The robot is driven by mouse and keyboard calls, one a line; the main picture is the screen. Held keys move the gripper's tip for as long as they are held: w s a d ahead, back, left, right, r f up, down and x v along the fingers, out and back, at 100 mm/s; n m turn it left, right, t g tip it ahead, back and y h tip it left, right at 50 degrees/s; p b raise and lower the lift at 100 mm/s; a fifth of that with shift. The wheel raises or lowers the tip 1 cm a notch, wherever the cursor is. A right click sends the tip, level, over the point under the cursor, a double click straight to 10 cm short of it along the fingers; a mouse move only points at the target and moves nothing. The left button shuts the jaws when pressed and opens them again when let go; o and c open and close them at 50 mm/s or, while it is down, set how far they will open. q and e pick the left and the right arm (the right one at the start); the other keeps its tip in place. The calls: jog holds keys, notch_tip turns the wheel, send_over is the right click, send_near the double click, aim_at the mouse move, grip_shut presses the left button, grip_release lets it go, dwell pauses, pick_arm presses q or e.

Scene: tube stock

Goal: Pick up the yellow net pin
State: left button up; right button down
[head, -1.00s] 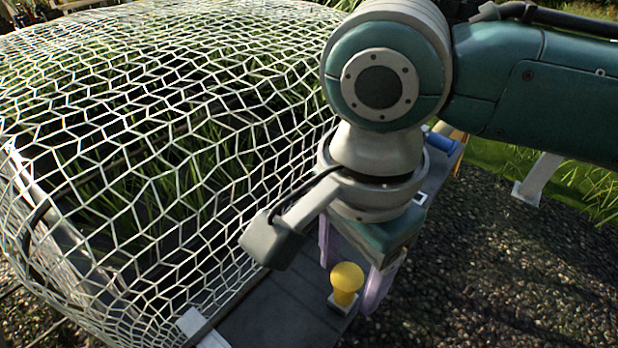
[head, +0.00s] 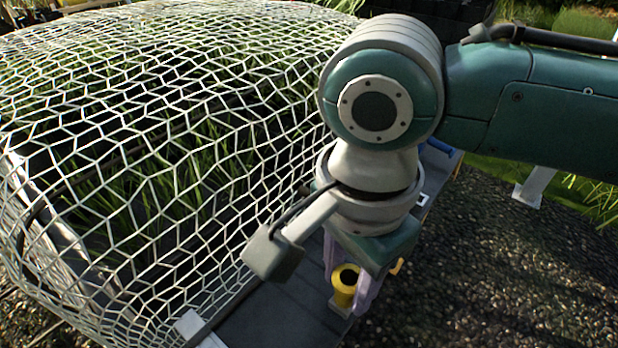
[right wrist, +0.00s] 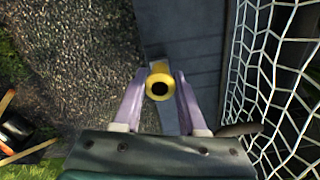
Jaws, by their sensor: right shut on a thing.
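The yellow net pin (head: 343,293) is low in the centre of the head view, above a small pale square seat (head: 340,309) on the grey ledge. Its upper end shows a dark round face. It also shows in the right wrist view (right wrist: 160,70), yellow with a dark round centre. My right gripper (head: 350,286) points down, its two purple fingers shut on the pin, one on each side. The fingers also show in the right wrist view (right wrist: 162,88). I cannot tell whether the pin's lower end is clear of the seat. My left gripper is not in view.
White netting (head: 150,150) covers a planted bed on the left, close beside my right gripper. The grey ledge (head: 275,318) runs along its edge. A blue object (head: 440,148) lies farther back on the ledge. Dark gravel (head: 500,270) is open at right.

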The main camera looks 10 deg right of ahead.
jog(key=shift+r, duration=0.1)
notch_tip(320, 180, up, 20)
jog(key=p, duration=0.7)
jog(key=shift+p, duration=0.3)
